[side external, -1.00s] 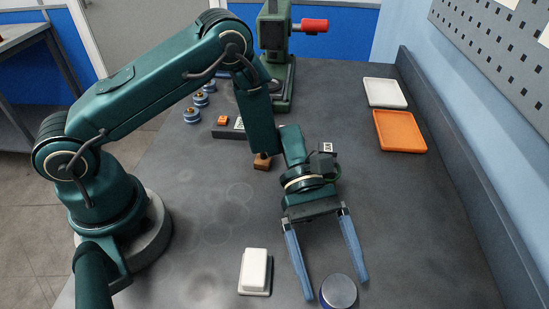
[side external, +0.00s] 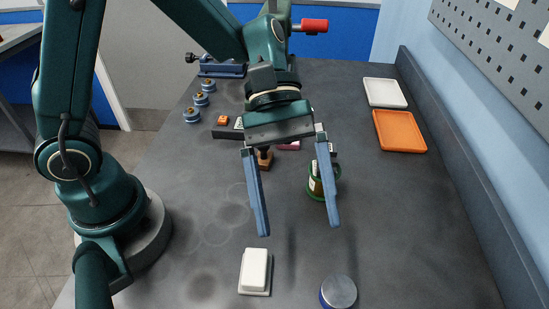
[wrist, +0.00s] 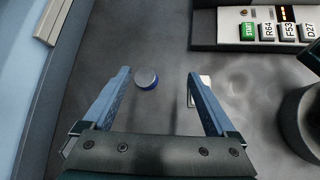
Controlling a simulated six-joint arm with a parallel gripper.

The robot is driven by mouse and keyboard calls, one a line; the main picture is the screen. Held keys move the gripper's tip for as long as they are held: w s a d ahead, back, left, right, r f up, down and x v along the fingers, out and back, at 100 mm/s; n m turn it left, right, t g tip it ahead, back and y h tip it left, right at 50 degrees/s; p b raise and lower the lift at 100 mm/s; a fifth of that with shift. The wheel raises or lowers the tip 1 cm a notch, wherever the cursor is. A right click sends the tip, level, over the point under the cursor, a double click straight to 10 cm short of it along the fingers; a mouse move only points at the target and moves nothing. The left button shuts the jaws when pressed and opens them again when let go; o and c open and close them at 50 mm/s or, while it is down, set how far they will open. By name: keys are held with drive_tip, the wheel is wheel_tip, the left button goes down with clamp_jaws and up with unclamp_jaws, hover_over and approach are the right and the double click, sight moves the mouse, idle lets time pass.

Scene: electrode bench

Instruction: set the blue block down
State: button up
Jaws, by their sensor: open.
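No plain blue block shows. A round blue piece with a grey top (side external: 338,293) stands upright on the bench at the front in the side view, partly cut off by the frame edge. In the wrist view the round blue piece (wrist: 146,79) shows whole, in the gap between the fingers but beyond their tips. My gripper (side external: 300,230) has two long blue fingers, spread wide with nothing between them. It is up and back from the round piece, apart from it. In the wrist view my gripper (wrist: 158,73) is also open and empty.
A white block (side external: 255,268) stands left of the round piece. A green-rimmed holder (side external: 314,190) is behind my right finger. An orange tray (side external: 400,132) and a white tray (side external: 384,92) lie at the back right.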

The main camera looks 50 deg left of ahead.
drive_tip(key=s+a+r+m+t+y, duration=0.1)
drive_tip(key=a+m+t+y, duration=0.3)
drive_tip(key=a, duration=0.4)
drive_tip(key=s+a+r+m+t+y, duration=0.2)
drive_tip(key=a+r+m+t+y, duration=0.1)
drive_tip(key=a, duration=0.5)
drive_tip(key=m+t+y, duration=0.1)
drive_tip(key=t, duration=0.1)
drive_tip(key=shift+a+t+y, duration=0.25)
drive_tip(key=shift+t+y, duration=0.15)
